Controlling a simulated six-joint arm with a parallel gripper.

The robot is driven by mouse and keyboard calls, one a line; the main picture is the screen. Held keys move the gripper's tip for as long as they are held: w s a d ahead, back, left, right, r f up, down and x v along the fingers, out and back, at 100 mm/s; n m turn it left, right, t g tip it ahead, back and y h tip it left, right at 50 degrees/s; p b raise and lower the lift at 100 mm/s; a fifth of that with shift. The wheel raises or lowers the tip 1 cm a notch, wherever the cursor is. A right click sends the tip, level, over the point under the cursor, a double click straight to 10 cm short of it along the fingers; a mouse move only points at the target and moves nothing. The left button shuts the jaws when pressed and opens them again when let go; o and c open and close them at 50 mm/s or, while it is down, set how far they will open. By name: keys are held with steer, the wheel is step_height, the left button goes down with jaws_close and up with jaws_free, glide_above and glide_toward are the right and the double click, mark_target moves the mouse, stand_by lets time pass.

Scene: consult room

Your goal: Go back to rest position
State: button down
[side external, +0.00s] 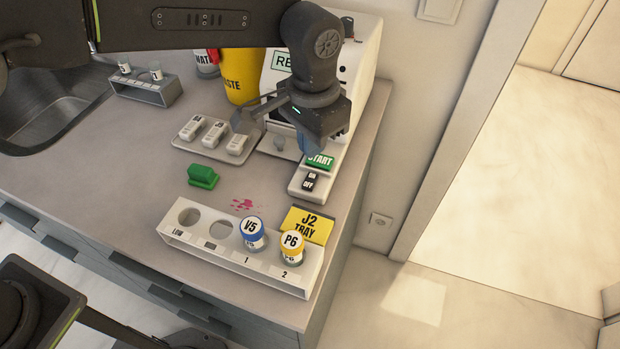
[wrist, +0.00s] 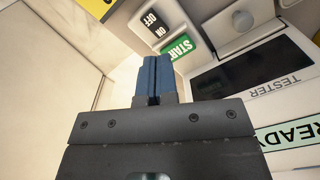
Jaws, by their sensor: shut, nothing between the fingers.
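My gripper (side external: 308,143) is over the right end of the counter, in front of the white tester. Its blue fingers are together and empty in the wrist view (wrist: 152,77). The fingertips are close to the green START button (side external: 320,161), which also shows in the wrist view (wrist: 177,47). I cannot tell whether they touch it. A black ON/OFF switch (side external: 311,182) sits beside the button. The tester (side external: 362,60) is partly hidden by my arm; the wrist view shows its READY label (wrist: 289,134).
A white rack (side external: 215,251) holds a blue-capped V5 vial (side external: 252,230) and a yellow-capped P6 vial (side external: 292,242). Nearby are a yellow J2 TRAY sign (side external: 307,225), a green block (side external: 203,176) and a pink stain (side external: 243,204). A sink (side external: 55,115) is at left.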

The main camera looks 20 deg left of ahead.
steer(key=shift+r, duration=0.3)
steer(key=shift+a+r, duration=0.1)
steer(key=s+a+r+n+t, duration=0.1)
steer(key=s+a+r, duration=0.1)
steer(key=a+r, duration=0.45)
steer(key=s+a+r+n+t, duration=0.1)
steer(key=s+a+r+n, duration=0.2)
steer(key=a, duration=0.7)
steer(key=s+a+f+n+t, duration=0.1)
steer(key=s+a+n+t, duration=0.1)
steer(key=s+a, duration=1.2)
steer(key=shift+s+f+t, duration=0.35)
steer(key=shift+s+t, duration=0.45)
steer(key=shift+s, duration=0.1)
